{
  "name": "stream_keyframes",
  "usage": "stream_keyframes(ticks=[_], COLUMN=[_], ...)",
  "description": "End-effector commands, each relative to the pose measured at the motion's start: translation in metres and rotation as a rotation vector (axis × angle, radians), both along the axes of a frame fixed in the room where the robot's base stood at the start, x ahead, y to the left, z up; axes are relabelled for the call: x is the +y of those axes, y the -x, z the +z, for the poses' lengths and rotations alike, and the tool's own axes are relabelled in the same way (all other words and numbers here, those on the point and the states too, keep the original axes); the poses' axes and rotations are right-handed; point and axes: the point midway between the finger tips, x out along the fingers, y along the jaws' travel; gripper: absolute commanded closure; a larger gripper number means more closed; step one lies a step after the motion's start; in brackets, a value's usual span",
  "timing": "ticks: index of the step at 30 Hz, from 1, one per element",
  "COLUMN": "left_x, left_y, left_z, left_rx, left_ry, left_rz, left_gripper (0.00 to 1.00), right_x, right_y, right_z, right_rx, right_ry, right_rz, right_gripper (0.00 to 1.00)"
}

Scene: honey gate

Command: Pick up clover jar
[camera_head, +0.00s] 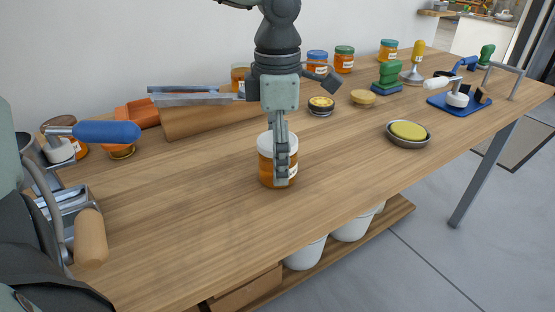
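An amber honey jar (266,171) with a white lid and a pale label stands upright on the wooden table, near the middle of the view. The label is too small to read, so I cannot confirm that it says clover. My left gripper (282,165) points straight down at this jar. One finger lies across the jar's near right side, over its lid and label. The other finger is hidden, so I cannot tell whether the fingers are closed on the jar. My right gripper is not in view.
More jars stand at the back, with blue (317,60), green (344,59) and teal (389,49) lids. A wooden roller-like block (205,119) lies behind left. A blue-handled tool (107,132) is at left. A bowl with a yellow sponge (408,133) is at right. The front table is clear.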

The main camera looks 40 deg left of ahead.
Motion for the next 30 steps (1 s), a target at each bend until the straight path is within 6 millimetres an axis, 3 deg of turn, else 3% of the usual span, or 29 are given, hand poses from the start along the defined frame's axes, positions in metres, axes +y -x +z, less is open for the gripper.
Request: stream_keyframes(ticks=[2,17,30], left_x=[0.0001,0.0001,0.0001], left_y=[-0.0001,-0.0001,-0.0013], left_z=[0.0001,0.0004,0.009], left_rx=[0.0,0.0,-0.004], left_ry=[0.0,0.0,0.0], left_rz=[0.0,0.0,0.0], left_gripper=[0.21,0.83,0.86], right_x=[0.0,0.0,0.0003], right_y=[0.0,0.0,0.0], right_z=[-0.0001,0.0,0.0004], right_rx=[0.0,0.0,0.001], right_ry=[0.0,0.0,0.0], right_rz=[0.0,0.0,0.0], right_gripper=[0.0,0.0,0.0])
